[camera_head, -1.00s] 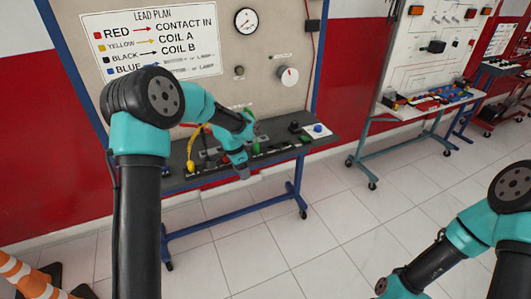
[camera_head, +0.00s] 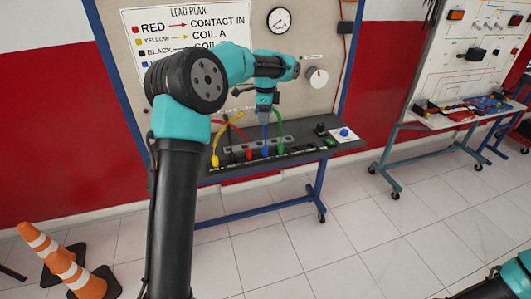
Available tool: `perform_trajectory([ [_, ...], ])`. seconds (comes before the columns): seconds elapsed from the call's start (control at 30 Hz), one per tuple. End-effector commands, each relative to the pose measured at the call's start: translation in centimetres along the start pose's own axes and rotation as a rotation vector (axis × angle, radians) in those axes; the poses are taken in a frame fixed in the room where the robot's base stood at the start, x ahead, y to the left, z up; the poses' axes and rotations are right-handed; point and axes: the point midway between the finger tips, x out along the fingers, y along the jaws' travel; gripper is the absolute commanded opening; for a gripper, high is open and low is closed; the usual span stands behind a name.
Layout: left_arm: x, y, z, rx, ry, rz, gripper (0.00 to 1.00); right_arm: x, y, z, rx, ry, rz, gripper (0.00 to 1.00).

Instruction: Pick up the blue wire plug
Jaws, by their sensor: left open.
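The blue wire plug (camera_head: 265,151) stands on the dark shelf of the trainer bench, between a red plug (camera_head: 249,154) and a green plug (camera_head: 281,148). Its blue wire rises from it towards my left gripper. My left gripper (camera_head: 264,118) is open above the blue plug and looks apart from it. The upper end of the blue wire is hard to make out behind the gripper. Of my right arm only part shows at the lower right corner; its gripper is out of view.
A yellow plug (camera_head: 215,161) with a curved wire stands left of the red one. The dark shelf (camera_head: 300,153) also carries a black knob (camera_head: 321,129) and a blue button (camera_head: 344,132). The upright panel (camera_head: 300,95) is close behind. Traffic cones (camera_head: 78,275) stand at lower left.

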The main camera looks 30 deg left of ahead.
Motion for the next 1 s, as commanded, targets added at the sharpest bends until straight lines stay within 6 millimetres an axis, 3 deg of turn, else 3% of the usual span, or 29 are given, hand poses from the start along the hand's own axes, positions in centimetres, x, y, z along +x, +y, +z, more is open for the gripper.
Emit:
perform_trajectory([
  [0.6,10.2,0.1,0.1,-0.001,-0.001,0.004,0.56,0.0,0.0,0.0,0.0,0.0,0.0,0.0],
  [1.0,11.0,0.1,0.0,-0.001,0.0,0.001,0.56,0.0,0.0,0.0,0.0,0.0,0.0,0.0],
])
